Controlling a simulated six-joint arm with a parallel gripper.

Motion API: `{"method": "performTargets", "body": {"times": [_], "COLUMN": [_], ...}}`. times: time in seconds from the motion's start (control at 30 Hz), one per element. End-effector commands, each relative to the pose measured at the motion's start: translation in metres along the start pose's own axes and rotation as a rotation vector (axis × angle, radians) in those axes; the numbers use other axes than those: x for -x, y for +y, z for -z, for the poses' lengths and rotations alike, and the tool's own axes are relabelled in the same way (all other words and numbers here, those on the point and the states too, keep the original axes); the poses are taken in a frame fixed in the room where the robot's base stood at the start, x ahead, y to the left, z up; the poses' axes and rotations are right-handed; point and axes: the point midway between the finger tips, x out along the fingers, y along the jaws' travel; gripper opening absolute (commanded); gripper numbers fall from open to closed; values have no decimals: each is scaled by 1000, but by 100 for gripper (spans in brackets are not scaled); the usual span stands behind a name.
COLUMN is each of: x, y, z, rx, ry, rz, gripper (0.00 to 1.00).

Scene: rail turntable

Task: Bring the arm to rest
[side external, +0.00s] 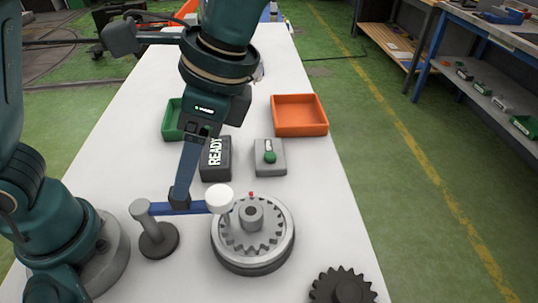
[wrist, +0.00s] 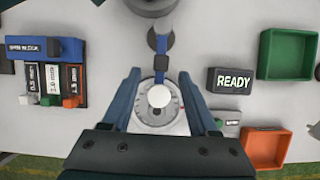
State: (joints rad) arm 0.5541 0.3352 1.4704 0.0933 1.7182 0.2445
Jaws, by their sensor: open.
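My gripper (wrist: 160,77) is open, its two blue fingers spread apart. In the wrist view the white round knob (wrist: 159,96) shows between the fingers, with a gap on each side. The knob (side external: 219,197) sits at the end of a blue lever (side external: 185,208) carried by a grey post (side external: 155,238). The lever reaches over the edge of the round turntable (side external: 248,264), which bears a grey gear (side external: 270,236). In the side view a finger (side external: 188,170) comes down by the middle of the lever; I cannot tell whether it touches.
A READY display (side external: 216,158), a green-button box (side external: 270,158), an orange tray (side external: 299,115) and a green tray (side external: 173,118) stand behind. A dark gear (side external: 342,287) is at the front right. A blue block (wrist: 45,48) with labelled slots is at left in the wrist view.

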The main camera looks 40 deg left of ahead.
Motion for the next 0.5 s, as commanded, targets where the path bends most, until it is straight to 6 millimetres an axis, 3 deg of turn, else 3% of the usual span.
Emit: {"method": "performTargets", "body": {"times": [0.23, 0.5], "x": [10, 17], "y": [-11, -31], "z": [-8, -55], "rx": [57, 285], "ry": [55, 269], "rz": [-7, -20], "gripper": [60, 60]}}
